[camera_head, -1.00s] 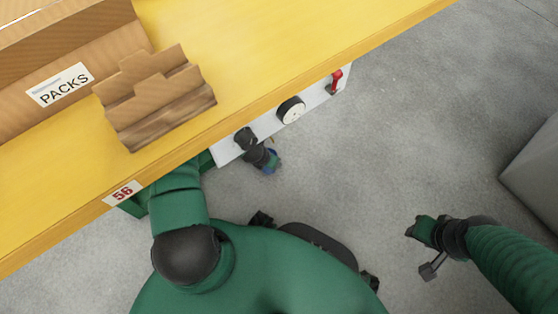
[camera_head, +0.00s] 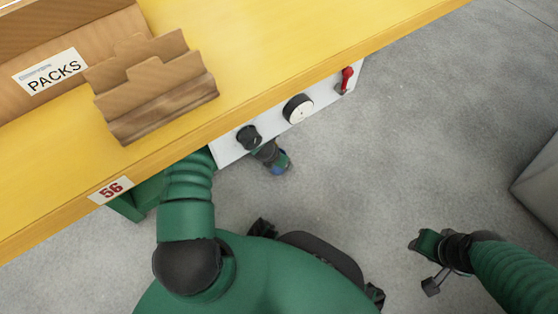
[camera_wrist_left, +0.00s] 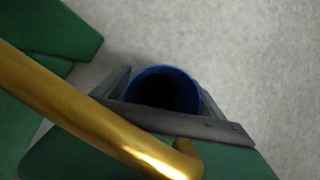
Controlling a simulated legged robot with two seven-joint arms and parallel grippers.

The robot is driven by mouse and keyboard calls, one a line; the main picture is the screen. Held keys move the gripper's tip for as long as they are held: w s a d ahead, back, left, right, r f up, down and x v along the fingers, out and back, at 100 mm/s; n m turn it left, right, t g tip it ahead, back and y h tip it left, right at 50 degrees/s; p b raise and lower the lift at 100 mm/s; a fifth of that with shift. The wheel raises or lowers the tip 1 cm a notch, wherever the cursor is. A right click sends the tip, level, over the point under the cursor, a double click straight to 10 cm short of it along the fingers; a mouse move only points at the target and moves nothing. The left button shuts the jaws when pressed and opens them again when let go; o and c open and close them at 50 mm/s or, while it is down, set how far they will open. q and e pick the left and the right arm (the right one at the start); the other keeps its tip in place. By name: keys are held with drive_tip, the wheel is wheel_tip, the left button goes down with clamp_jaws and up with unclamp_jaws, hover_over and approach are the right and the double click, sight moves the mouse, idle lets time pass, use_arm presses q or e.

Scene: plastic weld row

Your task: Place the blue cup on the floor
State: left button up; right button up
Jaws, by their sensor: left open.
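The blue cup (camera_wrist_left: 165,88) shows in the left wrist view, its round mouth facing the camera and its inside dark. My left gripper (camera_head: 276,158) is low beside the bench front, with a bit of the blue cup (camera_head: 281,163) showing at its tip. In the wrist view the open fingers stand on either side of the cup; whether they touch it I cannot tell. Grey floor (camera_wrist_left: 255,60) lies around the cup, but its base is hidden. My right gripper (camera_head: 425,243) is over the floor at the right, too small to read its jaws.
A yellow bench (camera_head: 290,60) crosses the upper left, with a brown PACKS box (camera_head: 50,75) and a brown stepped holder (camera_head: 155,90) on it. Its white front panel bears a round dial (camera_head: 297,109) and a red switch (camera_head: 346,78). A grey block (camera_head: 540,190) stands at the right edge.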

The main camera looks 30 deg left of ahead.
use_arm(q)
drive_tip(key=p+v, duration=0.6)
drive_tip(key=v, duration=0.1)
drive_tip(key=shift+r, duration=0.3)
drive_tip(key=shift+s, duration=0.15)
drive_tip(key=shift+s, duration=0.1)
